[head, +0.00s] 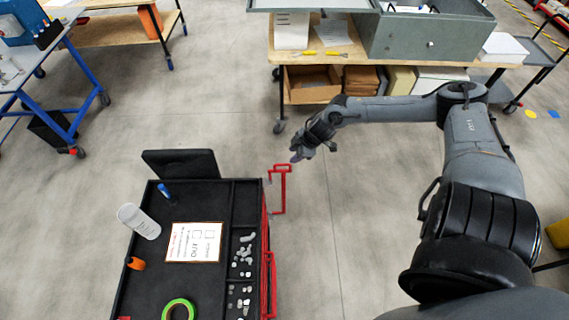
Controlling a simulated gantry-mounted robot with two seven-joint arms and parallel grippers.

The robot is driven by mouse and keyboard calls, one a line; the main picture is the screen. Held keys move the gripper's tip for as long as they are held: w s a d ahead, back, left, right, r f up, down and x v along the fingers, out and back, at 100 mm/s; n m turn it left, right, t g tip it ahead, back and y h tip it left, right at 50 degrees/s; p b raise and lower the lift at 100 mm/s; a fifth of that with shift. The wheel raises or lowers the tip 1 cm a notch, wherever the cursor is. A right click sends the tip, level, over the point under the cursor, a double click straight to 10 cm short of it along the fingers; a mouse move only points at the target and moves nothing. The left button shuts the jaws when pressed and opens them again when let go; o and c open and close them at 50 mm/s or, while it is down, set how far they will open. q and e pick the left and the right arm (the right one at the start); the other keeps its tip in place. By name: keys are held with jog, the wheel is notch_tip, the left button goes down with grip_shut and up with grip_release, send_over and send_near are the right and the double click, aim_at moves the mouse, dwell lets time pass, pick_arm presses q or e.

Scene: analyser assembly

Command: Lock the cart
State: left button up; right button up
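The cart (222,195) has a black top tray and red sides, and stands at the lower middle of the head view. A red bar-shaped frame (281,190) sticks out at its right side near the far corner. Another red bar (269,285) runs along the same side closer to me. My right gripper (296,156) hangs just beyond the upper end of the red frame, seemingly apart from it. It is small and dark here, so its finger opening does not show clearly. My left gripper is not in view. No lock is clearly visible.
The tray carries a printed card (195,242), green tape (178,310), a white bottle (139,221) and several small grey parts (243,250). A wheeled wooden bench (345,45) stands at the back, a blue-framed table (50,80) at left. The floor between is clear.

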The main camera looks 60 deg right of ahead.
jog(key=b+x, duration=0.1)
jog(key=x, duration=0.8)
jog(key=shift+b, duration=0.4)
jog(key=shift+c, duration=0.5)
grip_shut()
